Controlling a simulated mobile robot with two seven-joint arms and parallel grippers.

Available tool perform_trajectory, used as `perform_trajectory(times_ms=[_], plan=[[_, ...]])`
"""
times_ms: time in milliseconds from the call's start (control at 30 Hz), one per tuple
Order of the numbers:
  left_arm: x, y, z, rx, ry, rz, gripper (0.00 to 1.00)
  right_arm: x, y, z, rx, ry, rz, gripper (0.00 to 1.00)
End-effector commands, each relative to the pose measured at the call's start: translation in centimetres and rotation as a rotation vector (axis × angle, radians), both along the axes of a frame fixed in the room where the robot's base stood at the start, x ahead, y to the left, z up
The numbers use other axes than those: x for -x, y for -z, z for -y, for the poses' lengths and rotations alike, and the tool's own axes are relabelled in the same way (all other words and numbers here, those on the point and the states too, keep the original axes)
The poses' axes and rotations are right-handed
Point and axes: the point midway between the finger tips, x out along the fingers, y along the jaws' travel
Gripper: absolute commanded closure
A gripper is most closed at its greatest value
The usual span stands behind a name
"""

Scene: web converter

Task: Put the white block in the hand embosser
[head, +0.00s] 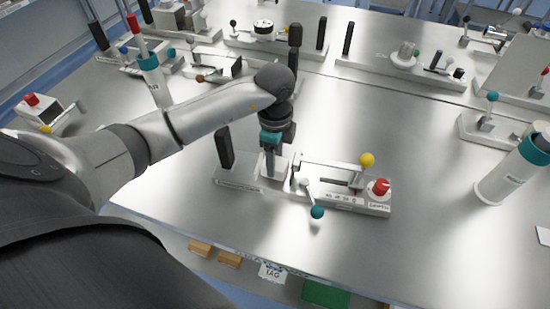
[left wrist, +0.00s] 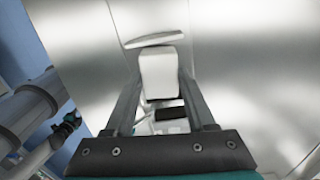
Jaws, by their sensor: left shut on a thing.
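My left gripper (head: 270,176) points down over the left part of a grey-based bench device, apparently the hand embosser (head: 345,200), with a yellow knob, a red knob and a teal-ball lever. In the left wrist view my left gripper (left wrist: 158,62) is shut on the white block (left wrist: 158,72), which sits between the two grey fingers. In the head view the gripper hides most of the block, and I cannot tell whether it touches the device. My right gripper is not in view.
A black upright post (head: 224,147) stands on the device just left of my gripper. A white cylinder with a teal top (head: 505,178) stands at the right. Several other lever devices line the back. The metal table (head: 410,145) is clear right of the embosser.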

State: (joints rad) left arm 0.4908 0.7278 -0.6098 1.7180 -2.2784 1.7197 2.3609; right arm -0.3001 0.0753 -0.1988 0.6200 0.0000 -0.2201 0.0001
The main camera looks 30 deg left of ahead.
Motion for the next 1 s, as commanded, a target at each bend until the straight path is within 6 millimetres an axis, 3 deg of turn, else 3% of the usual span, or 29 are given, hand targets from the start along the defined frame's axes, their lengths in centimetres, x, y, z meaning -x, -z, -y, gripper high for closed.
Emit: perform_trajectory(times_ms=[367,400,667,1000], plan=[[-0.05,0.54,-0.02,0.0,0.0,0.002,1.0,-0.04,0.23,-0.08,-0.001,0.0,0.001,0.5],[-0.05,0.56,-0.02,0.0,0.0,0.002,0.43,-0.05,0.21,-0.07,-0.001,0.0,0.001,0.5],[-0.05,0.49,-0.01,0.0,0.0,0.002,0.15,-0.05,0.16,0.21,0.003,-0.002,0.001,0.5],[-0.11,-0.24,-0.01,0.0,0.001,0.004,0.15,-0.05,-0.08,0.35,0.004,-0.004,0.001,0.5]])
